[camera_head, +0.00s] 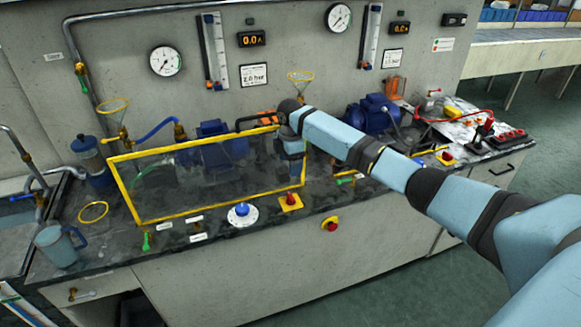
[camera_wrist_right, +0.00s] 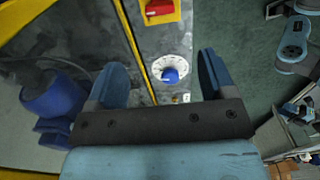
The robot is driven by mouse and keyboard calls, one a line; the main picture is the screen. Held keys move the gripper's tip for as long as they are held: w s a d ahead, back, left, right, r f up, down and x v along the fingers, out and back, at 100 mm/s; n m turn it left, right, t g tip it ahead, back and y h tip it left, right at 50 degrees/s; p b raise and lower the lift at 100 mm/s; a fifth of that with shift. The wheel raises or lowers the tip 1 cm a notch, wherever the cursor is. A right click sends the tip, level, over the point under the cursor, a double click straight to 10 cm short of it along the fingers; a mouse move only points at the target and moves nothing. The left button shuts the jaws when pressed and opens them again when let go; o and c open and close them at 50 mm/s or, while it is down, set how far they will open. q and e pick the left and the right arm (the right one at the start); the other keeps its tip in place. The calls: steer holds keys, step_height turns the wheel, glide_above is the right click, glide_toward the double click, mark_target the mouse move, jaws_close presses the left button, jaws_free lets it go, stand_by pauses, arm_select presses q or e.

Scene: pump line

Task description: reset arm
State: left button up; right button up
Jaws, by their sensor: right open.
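My right arm (camera_head: 395,172) reaches in from the right over the bench. Its wrist bends downward near the right end of the yellow-framed clear guard (camera_head: 115,183). My right gripper (camera_head: 292,165) hangs there pointing down, small and hard to make out in the head view. In the right wrist view the right gripper (camera_wrist_right: 163,85) has its two blue fingers wide apart with nothing between them. A blue knob on a white dial (camera_wrist_right: 170,75) shows beyond the gap between the fingers. My left gripper is in neither view.
The dial (camera_head: 242,214) and a red switch on a yellow plate (camera_head: 290,201) sit before the guard. A red stop button (camera_head: 331,224) is on the bench front. A blue jug (camera_head: 60,246) stands at left. Blue pumps (camera_head: 372,116) stand behind. Open floor lies at right.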

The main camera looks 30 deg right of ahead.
stand_by(0.4)
steer(key=s+a+f+m+t+y+p, duration=0.3)
steer(key=s+a+f+m+t+p, duration=0.15)
steer(key=s+a+f, duration=1.3)
steer(key=s+a+r+m+t+p, duration=0.2)
steer(key=s+a+r+m+t, duration=0.1)
steer(key=s, duration=0.7)
steer(key=s+a+r+m+t+p, duration=0.3)
steer(key=s+r+m, duration=0.2)
steer(key=s, duration=0.5)
steer(key=shift+s, duration=0.4)
steer(key=shift+t, duration=0.25)
